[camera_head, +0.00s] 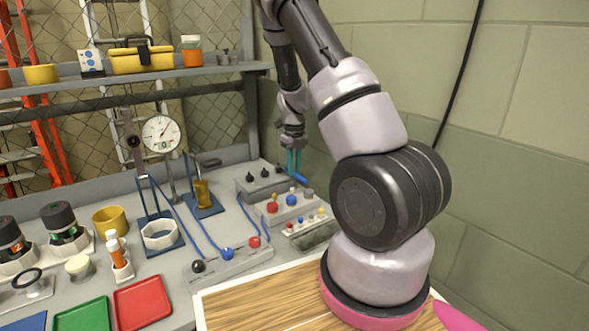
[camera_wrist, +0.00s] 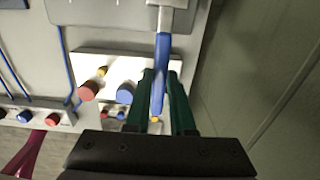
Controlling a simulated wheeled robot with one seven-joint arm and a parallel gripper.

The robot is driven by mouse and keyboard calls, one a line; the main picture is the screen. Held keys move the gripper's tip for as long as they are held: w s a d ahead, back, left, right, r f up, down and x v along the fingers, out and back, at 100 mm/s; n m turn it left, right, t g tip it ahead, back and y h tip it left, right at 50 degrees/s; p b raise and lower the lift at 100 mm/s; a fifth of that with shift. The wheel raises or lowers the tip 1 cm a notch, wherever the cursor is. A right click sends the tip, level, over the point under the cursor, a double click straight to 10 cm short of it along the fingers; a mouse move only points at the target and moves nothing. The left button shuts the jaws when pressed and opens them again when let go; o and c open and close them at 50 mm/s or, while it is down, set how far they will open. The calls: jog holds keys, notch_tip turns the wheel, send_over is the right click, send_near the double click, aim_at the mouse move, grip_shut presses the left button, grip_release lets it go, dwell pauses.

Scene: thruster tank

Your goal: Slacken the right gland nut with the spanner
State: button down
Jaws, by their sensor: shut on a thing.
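My gripper (camera_head: 294,170) is at the back right of the bench, beside a grey block (camera_head: 262,184) with dark knobs on top. Its green fingers show in the wrist view (camera_wrist: 164,92), shut on the blue handle of the spanner (camera_wrist: 161,60). The spanner's pale metal head points away from me and is cut off by the top edge of the wrist view. In the head view, part of its blue handle (camera_head: 299,178) shows below the fingers. I cannot tell which fitting is the right gland nut, or whether the spanner head touches it.
A white box (camera_head: 287,207) with red, blue and grey knobs lies in front of the grey block; it shows under my fingers in the wrist view (camera_wrist: 100,65). Another knobbed box (camera_head: 230,262) stands nearer. The wall (camera_head: 520,160) is close on the right.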

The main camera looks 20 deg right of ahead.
jog(key=shift+f, duration=1.1)
dwell(2.0)
jog(key=shift+d, duration=0.15)
jog(key=shift+w+d+n, duration=0.15)
jog(key=shift+d+n, duration=0.35)
jog(key=shift+n, duration=0.2)
jog(key=shift+w+d+n, duration=0.25)
jog(key=shift+d+n, duration=0.3)
jog(key=shift+n, duration=0.15)
jog(key=shift+w+d+n, duration=0.2)
jog(key=shift+d+n, duration=0.25)
jog(key=shift+n, duration=0.05)
jog(key=shift+w+d, duration=0.1)
jog(key=shift+d+n, duration=0.1)
jog(key=shift+n, duration=0.2)
